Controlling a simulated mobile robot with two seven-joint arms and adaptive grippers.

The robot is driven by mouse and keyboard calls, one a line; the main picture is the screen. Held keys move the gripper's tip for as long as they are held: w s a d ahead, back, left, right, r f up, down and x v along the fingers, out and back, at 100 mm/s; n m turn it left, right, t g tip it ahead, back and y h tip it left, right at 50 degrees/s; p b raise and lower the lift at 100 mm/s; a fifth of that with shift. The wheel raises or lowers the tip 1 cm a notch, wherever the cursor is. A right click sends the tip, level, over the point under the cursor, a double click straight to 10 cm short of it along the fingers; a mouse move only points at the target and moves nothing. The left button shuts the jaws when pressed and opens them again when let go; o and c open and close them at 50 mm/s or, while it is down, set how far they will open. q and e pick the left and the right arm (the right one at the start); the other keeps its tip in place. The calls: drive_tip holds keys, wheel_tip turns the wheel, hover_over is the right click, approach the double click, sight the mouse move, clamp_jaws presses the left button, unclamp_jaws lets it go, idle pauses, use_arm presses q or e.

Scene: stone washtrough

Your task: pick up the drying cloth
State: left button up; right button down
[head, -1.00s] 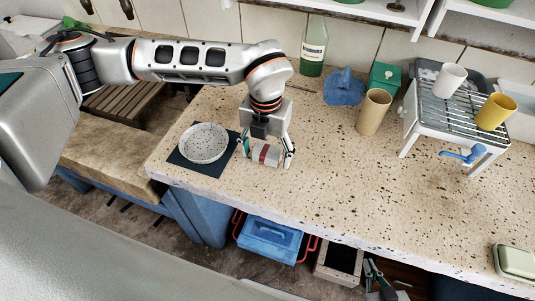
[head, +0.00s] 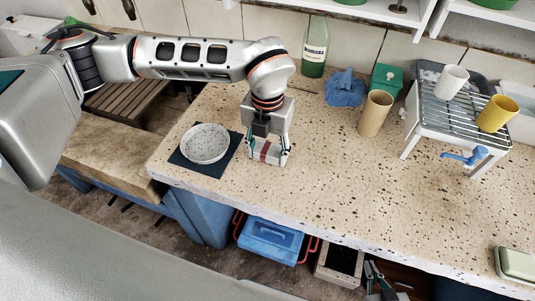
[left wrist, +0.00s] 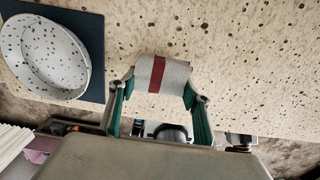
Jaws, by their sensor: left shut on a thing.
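The drying cloth (head: 266,150) is a small grey-white roll with a dark red band around its middle. It is at the counter, just right of the speckled bowl. My left gripper (head: 268,157) points down over it and is shut on it, one finger at each end. In the left wrist view the cloth (left wrist: 162,74) spans the gap between the two fingertips (left wrist: 160,92). I cannot tell whether the cloth still touches the counter. My right gripper (head: 378,280) shows partly at the bottom edge, below the counter front; its fingers are not clear.
A speckled bowl (head: 205,144) stands on a dark mat (head: 185,163) close left of the cloth. A tan cup (head: 375,113), blue cloth (head: 344,88), green box (head: 387,77), bottle (head: 314,48) and drying rack (head: 440,116) stand further back. The counter (head: 330,180) right of the cloth is clear.

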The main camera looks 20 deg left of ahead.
sight(267, 151)
use_arm(q)
wheel_tip(267, 151, up, 19)
drive_tip(key=shift+f+p, duration=0.15)
drive_tip(key=shift+p, duration=0.15)
drive_tip(key=shift+o, duration=0.8)
